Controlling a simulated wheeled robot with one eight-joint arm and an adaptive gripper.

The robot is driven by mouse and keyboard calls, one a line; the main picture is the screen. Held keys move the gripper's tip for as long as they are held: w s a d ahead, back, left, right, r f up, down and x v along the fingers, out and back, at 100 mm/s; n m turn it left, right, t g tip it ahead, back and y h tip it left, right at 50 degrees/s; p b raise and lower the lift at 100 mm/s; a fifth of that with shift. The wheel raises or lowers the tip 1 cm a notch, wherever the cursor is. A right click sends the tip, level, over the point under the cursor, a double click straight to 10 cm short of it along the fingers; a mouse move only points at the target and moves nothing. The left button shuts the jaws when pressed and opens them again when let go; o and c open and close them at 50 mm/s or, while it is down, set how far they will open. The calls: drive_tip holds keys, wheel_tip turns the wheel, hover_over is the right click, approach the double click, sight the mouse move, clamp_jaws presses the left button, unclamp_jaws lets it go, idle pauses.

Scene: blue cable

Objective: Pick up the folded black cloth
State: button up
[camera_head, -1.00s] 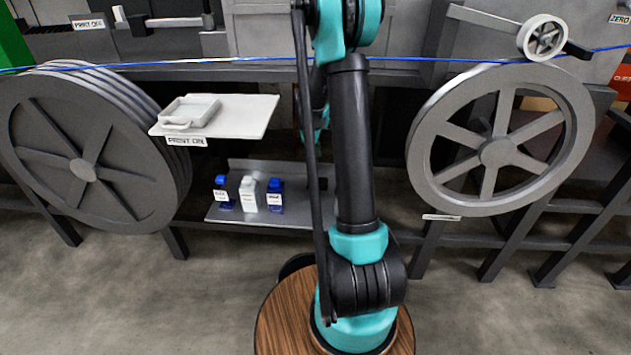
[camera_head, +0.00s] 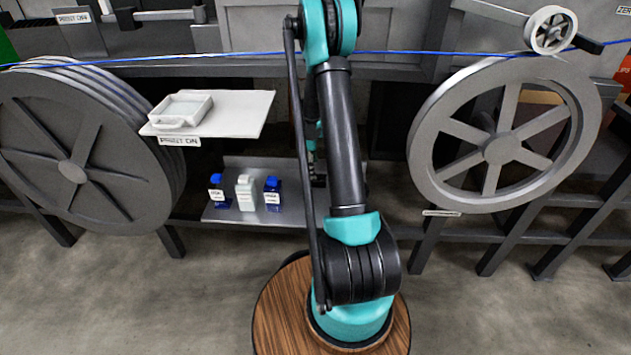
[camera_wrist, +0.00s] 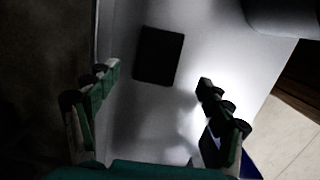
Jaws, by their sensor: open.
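The folded black cloth (camera_wrist: 158,56) shows in the wrist view as a small dark rectangle with rounded corners. It lies flat on a pale surface (camera_wrist: 205,45), beyond my fingertips. My gripper (camera_wrist: 158,77) is open, with one finger on each side of the picture and nothing between them. The cloth lies between the lines of the two fingers, a little ahead of them, and appears apart from both. In the head view I cannot make out the cloth, and my arm covers part of the lower shelf (camera_head: 228,214).
A white bottle (camera_head: 245,192) stands between two blue bottles (camera_head: 217,190) (camera_head: 272,193) on the lower shelf. A white platform with a tray (camera_head: 182,109) is above. Large wheels (camera_head: 75,165) (camera_head: 500,148) flank the arm. A blue cable (camera_head: 420,53) runs across. A blue object (camera_wrist: 248,168) is beside my right finger.

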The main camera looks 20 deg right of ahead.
drive_tip(key=shift+d+f, duration=0.2)
drive_tip(key=shift+f, duration=1.2)
drive_tip(key=shift+d+f, duration=0.2)
drive_tip(key=shift+f, duration=1.15)
drive_tip(key=shift+c, duration=0.6)
drive_tip(key=c, duration=1)
wheel_tip(320, 180, up, 10)
drive_tip(key=shift+r, duration=0.1)
